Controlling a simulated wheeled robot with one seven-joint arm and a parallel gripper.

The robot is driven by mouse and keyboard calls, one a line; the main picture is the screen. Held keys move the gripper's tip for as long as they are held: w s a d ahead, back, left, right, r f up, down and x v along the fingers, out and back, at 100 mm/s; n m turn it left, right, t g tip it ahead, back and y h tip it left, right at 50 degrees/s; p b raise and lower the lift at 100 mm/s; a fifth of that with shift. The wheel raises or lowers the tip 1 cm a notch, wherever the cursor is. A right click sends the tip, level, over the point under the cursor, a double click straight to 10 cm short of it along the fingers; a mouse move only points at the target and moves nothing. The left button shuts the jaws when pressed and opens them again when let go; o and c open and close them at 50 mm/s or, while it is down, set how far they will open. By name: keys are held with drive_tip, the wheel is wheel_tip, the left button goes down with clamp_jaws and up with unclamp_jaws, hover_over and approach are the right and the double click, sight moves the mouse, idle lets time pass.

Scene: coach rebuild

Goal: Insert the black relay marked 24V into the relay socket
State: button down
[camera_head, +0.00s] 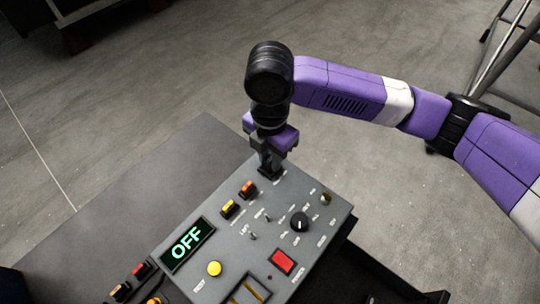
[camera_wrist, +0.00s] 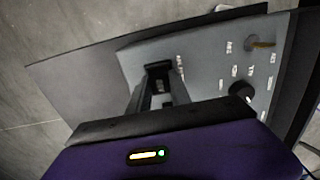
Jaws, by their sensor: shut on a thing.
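My gripper (camera_head: 270,164) is over the far corner of the grey control panel (camera_head: 185,283), pointing down, and is shut on a small dark thing, seemingly the black relay. In the wrist view my gripper's fingers (camera_wrist: 158,97) close around this dark block (camera_wrist: 158,70) at the panel's edge area. Fingers and block overlap, so I cannot read a 24V mark. The relay socket is not clearly visible; a dark patch lies under the fingertips. I cannot tell whether the block is seated or only touching the panel.
Several small coloured blocks (camera_head: 141,270) lie left. The dark tabletop (camera_head: 150,185) has free room.

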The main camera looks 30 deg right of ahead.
drive_tip(key=shift+f, duration=0.2)
drive_tip(key=c, duration=1.1)
unclamp_jaws()
drive_tip(key=shift+r, duration=0.1)
wheel_tip(320, 180, up, 8)
drive_tip(key=shift+f+b, duration=0.15)
drive_tip(key=shift+b, duration=0.35)
